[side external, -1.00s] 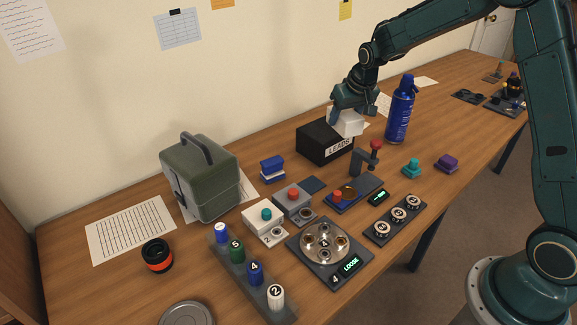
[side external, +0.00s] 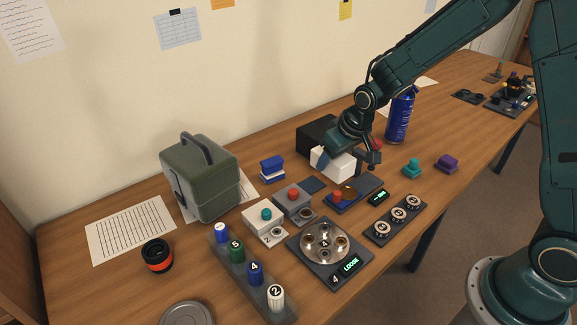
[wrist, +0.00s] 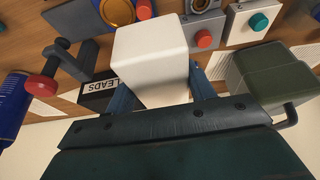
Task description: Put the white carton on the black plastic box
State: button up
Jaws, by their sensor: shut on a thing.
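The white carton (side external: 335,164) is held between the two blue fingers of my gripper (side external: 345,160). In the wrist view the carton (wrist: 150,60) fills the space between the fingers (wrist: 158,95). The black plastic box (side external: 314,135) stands near the wall. In the side view the carton is in front of it and hides its lower front and label. In the wrist view the box's LEADS label (wrist: 101,93) shows left of the carton. I cannot tell the carton's exact height above the bench.
A plate with a red knob (side external: 337,195) and clamp lies just in front of the carton. A blue spray can (side external: 399,118) stands right of the box. A blue-and-white block (side external: 272,168) and green case (side external: 201,178) are to the left.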

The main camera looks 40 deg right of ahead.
jog(key=shift+w+d+r, duration=0.2)
jog(key=shift+w+r, duration=0.05)
jog(key=shift+w, duration=0.45)
jog(key=w+d+r, duration=0.3)
jog(key=w, duration=0.3)
jog(key=w+d+r, duration=0.3)
jog(key=w+r, duration=0.1)
jog(key=w, duration=0.1)
notch_tip(320, 180, up, 10)
send_over(323, 125)
jog(key=s, duration=0.2)
jog(key=shift+w+r, duration=0.15)
jog(key=shift+w, duration=0.05)
notch_tip(323, 125, down, 20)
dwell(0.4)
jog(key=o, duration=1)
